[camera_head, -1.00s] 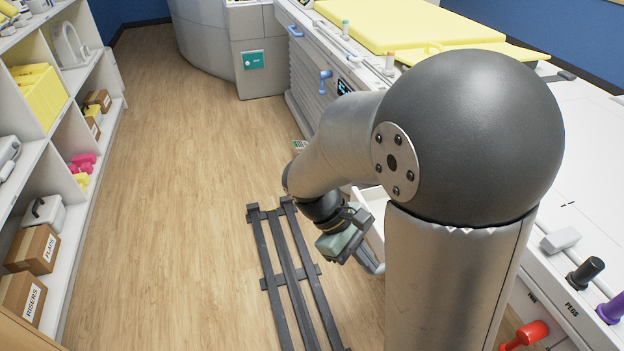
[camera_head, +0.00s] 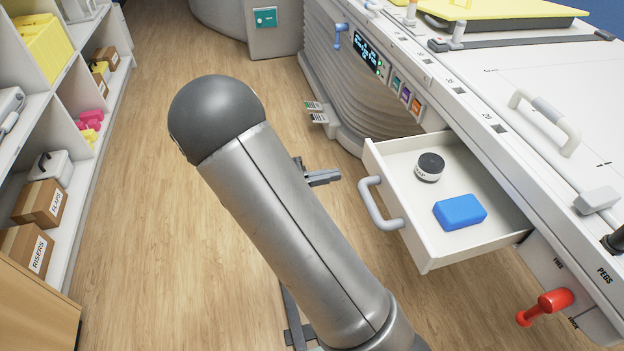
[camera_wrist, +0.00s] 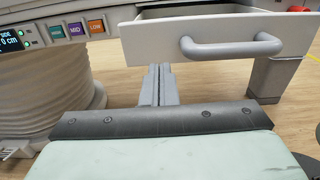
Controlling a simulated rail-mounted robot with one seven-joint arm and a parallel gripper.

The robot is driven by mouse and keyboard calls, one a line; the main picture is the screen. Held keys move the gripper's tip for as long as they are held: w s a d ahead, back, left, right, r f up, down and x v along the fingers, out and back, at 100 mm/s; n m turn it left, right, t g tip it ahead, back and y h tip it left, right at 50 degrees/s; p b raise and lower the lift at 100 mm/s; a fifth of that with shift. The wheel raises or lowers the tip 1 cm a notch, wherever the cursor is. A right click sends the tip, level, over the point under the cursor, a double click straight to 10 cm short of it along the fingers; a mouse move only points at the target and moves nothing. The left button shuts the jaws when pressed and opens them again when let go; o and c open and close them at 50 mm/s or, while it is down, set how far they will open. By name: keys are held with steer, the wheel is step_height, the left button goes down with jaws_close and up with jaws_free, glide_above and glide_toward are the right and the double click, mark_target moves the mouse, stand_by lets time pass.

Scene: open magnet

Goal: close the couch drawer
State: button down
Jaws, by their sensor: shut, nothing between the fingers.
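The couch drawer (camera_head: 432,258) stands pulled out from the side of the white couch (camera_head: 560,100). Its grey bar handle (camera_head: 376,203) is on the front panel facing left. Inside lie a dark round tub (camera_head: 430,167) with a pale label and a blue block (camera_head: 460,211). My gripper (camera_head: 328,177) is shut and empty, a little left of the drawer front and apart from it. In the wrist view the shut fingers (camera_wrist: 159,80) point toward the drawer front (camera_wrist: 218,38), left of the handle (camera_wrist: 232,48). My arm hides part of the gripper in the head view.
Shelves with boxes (camera_head: 42,202) stand at the left. Foot pedals (camera_head: 317,112) lie near the couch base. The wooden floor (camera_head: 150,150) between shelves and couch is clear.

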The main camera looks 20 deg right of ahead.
mark_target(372, 167)
steer(key=d, duration=0.5)
steer(key=d+b, duration=0.1)
steer(key=d, duration=0.1)
steer(key=shift+s+d, duration=0.25)
steer(key=shift+d, duration=0.1)
steer(key=shift+d, duration=0.1)
